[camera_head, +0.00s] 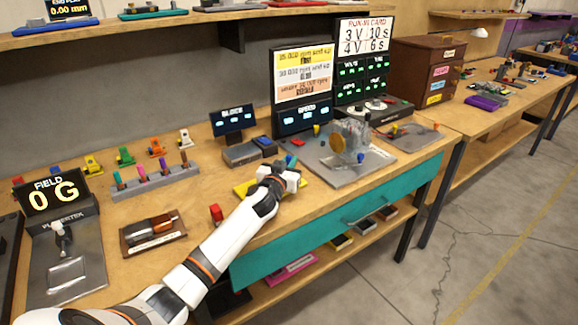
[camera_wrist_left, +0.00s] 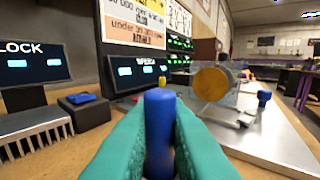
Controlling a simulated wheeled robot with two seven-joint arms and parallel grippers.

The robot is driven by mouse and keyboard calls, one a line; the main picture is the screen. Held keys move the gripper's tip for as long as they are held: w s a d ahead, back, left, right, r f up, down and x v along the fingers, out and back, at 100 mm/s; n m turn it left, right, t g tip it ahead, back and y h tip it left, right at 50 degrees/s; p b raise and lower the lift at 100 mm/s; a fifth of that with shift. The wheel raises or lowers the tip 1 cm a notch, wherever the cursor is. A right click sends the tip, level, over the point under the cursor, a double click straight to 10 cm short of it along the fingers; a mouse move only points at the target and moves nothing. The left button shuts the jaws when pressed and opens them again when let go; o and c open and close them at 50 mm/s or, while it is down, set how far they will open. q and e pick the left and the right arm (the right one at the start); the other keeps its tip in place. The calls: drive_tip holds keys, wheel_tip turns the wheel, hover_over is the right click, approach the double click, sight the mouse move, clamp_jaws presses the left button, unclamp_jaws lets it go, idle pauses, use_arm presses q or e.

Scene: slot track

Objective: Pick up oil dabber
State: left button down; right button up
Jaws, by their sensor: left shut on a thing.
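My left gripper (camera_head: 288,171) is over the bench, by the left edge of a grey plate. In the left wrist view its teal fingers (camera_wrist_left: 159,140) are closed on the sides of an upright blue cylinder (camera_wrist_left: 160,115), which looks like the oil dabber's handle. A small blue end (camera_head: 291,160) shows at the gripper in the head view. The dabber's lower part is hidden by the fingers, so I cannot tell whether it touches anything below. My right gripper is in neither view.
The grey plate (camera_head: 322,173) carries a clear rig with an orange disc (camera_head: 338,138). A yellow pad (camera_head: 243,188) lies under my left forearm. Display screens (camera_head: 301,115) stand behind. A grey finned block (camera_head: 240,155) and a rack of coloured pegs (camera_head: 155,180) stand left.

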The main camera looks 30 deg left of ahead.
sight(289, 156)
use_arm(q)
wheel_tip(289, 156, up, 9)
drive_tip(key=shift+p, duration=0.7)
drive_tip(key=shift+r, duration=0.5)
idle(0.8)
